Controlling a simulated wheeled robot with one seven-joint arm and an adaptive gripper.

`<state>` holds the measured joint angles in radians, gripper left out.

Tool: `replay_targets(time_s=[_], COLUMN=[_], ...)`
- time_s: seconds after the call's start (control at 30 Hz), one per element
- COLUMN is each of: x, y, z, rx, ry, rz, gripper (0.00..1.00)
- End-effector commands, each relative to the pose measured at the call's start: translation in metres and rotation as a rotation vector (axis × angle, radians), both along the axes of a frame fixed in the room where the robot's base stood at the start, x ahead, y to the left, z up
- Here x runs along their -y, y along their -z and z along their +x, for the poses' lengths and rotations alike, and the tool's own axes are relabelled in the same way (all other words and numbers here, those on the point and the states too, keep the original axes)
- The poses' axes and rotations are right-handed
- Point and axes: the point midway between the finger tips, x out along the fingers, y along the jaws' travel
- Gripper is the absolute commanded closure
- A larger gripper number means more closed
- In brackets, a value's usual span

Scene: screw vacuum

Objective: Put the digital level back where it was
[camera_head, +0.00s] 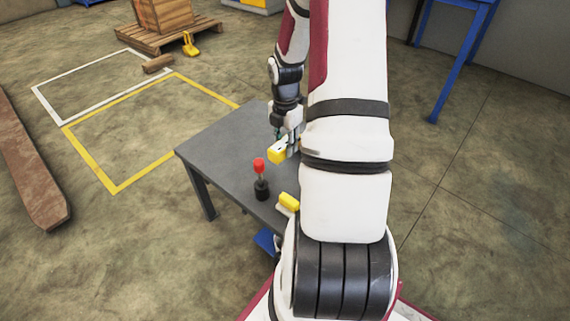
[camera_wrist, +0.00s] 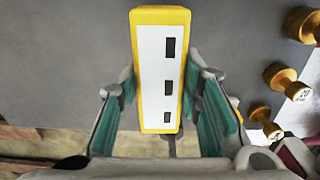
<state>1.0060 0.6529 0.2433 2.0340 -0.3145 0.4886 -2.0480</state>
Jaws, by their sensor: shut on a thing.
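The digital level (camera_wrist: 150,60) is a yellow block with a white face and dark windows. In the wrist view it stands lengthwise between the teal-padded fingers of my gripper (camera_wrist: 161,88). In the head view my gripper (camera_head: 287,143) is shut on the yellow level (camera_head: 276,156) over the far right part of the grey table (camera_head: 222,152). I cannot tell whether the level touches the tabletop. Part of the level is hidden by the fingers.
A red-topped tool with a black base (camera_head: 262,189) stands on the table. Another yellow object (camera_head: 289,201) is near the front edge, partly behind my arm. Several brass-coloured knobs (camera_wrist: 280,76) lie at the right of the wrist view. The table's left part is clear.

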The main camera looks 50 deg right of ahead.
Motion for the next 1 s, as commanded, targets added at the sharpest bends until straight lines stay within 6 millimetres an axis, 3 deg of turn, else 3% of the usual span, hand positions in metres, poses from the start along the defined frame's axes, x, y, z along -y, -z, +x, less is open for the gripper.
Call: replay_targets(time_s=[0.03,0.27,0.5,0.9,0.93,1.0], x=[-0.001,-0.001,-0.001,0.000,0.000,0.000], y=[0.012,0.032,0.069,0.072,0.073,0.072], z=[0.000,0.000,0.000,0.000,0.000,0.000], rx=[-0.002,-0.001,-0.002,0.000,0.000,0.000], ry=[0.000,0.001,0.001,0.002,0.002,0.002], rz=[0.002,0.001,0.001,0.000,0.000,0.000], gripper=[1.00,1.00,1.00,1.00,0.65,0.49])
